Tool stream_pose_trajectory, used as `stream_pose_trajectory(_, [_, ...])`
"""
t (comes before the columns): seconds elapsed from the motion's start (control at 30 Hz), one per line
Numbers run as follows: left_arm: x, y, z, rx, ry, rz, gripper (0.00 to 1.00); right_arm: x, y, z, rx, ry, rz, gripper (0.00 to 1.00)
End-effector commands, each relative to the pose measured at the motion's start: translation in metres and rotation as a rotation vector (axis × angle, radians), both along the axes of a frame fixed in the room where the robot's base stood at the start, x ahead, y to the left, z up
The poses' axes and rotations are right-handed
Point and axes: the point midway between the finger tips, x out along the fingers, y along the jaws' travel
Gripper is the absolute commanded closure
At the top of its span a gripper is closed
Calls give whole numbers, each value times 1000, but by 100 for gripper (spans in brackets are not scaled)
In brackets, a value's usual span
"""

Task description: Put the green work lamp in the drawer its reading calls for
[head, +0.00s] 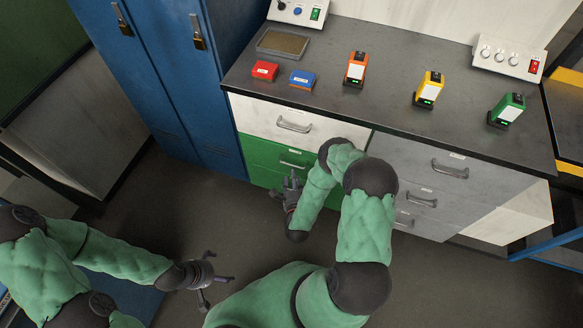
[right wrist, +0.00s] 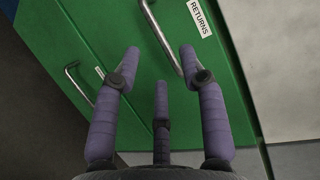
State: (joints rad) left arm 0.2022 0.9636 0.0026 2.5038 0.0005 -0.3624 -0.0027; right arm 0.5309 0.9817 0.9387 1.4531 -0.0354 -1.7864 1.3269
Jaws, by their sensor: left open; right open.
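The green work lamp (head: 510,106) stands on the counter at the right, with a pale front panel and a small green light low down; no reading is legible. The white drawer (head: 265,112) and the green drawers (head: 262,152) below it are shut. My right gripper (head: 292,182) is open and empty before the green drawers. In the right wrist view, its fingers (right wrist: 160,70) point at a green front with a RETURNS label (right wrist: 199,17), the bar handle (right wrist: 160,35) lying just beyond the fingertips. My left gripper (head: 222,280) is open and empty over the floor.
An orange lamp (head: 355,70) and a yellow lamp (head: 429,90) stand on the counter (head: 390,105). A red box (head: 264,71), a blue box (head: 302,79) and a tray (head: 283,54) are at its left. Grey drawers (head: 430,170) are at the right; blue lockers (head: 175,80) at the left.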

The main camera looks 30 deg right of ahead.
Motion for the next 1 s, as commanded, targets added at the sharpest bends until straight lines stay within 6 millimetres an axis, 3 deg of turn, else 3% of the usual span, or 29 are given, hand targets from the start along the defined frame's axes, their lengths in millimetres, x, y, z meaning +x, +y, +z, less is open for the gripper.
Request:
stream_pose_trajectory(0.2, [0,0,-17,0,-1,0,0,35,-18,-10,-1,0,0,58])
stream_pose_trajectory(0.4, [0,0,-26,0,-1,0,0,57,-28,-14,-1,2,0,58])
stream_pose_trajectory(0.83, [0,0,-28,0,-1,0,0,66,-32,-14,0,3,2,58])
stream_pose_trajectory(0.87, [0,0,-28,0,-1,0,0,66,-33,-14,0,3,2,61])
stream_pose_trajectory(1.0, [0,0,-28,0,-1,0,0,65,-32,-14,0,3,2,100])
